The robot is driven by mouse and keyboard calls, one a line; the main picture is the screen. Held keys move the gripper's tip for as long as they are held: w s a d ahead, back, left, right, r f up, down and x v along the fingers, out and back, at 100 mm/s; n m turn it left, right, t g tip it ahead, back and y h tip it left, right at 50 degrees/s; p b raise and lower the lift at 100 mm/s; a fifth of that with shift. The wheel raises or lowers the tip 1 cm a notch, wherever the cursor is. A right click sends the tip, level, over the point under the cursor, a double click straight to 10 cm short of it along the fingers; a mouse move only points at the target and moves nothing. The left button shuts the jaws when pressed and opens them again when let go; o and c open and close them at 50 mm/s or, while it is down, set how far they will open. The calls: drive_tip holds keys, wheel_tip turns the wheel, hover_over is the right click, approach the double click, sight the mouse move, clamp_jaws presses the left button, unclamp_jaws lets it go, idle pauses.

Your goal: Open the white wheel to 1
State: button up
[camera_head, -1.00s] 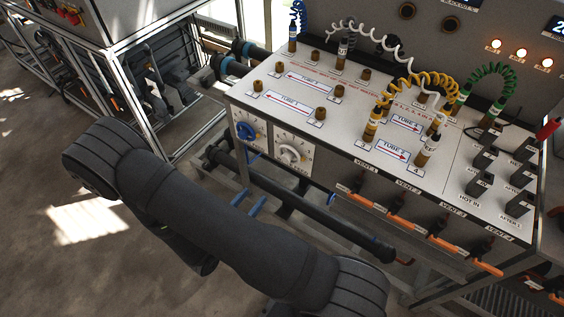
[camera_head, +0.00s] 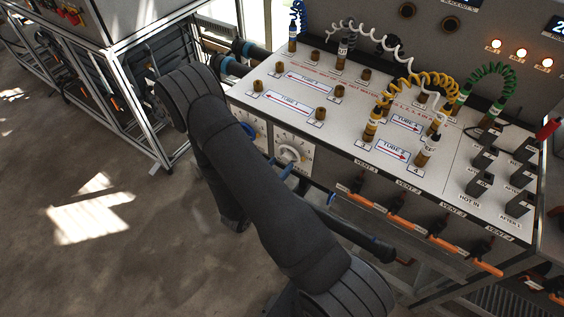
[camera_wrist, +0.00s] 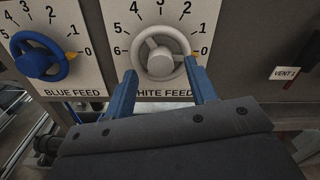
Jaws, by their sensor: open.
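The white wheel (camera_wrist: 160,52) is a round handwheel on a white dial plate marked 0 to 6, labelled "WHITE FEED", partly covered. An orange mark shows at its right edge by the 0. It also shows in the head view (camera_head: 289,153) on the panel's front face. My gripper (camera_wrist: 163,72) is open, with its two blue fingers at the lower left and lower right of the wheel. Nothing is between the fingers except the view of the wheel's lower part. I cannot tell whether the fingertips touch the rim.
A blue wheel (camera_wrist: 40,53) on the "BLUE FEED" dial sits close to the left, its orange mark near 0. A "VENT 1" label (camera_wrist: 285,73) is to the right. Above, the panel top (camera_head: 300,85) carries brass fittings and coiled hoses.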

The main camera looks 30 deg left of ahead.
drive_tip(key=shift+w, duration=1.1)
drive_tip(key=shift+c, duration=0.2)
drive_tip(key=c, duration=0.9)
drive_tip(key=shift+c, duration=0.2)
drive_tip(key=shift+n, duration=2.8)
drive_tip(key=o, duration=1)
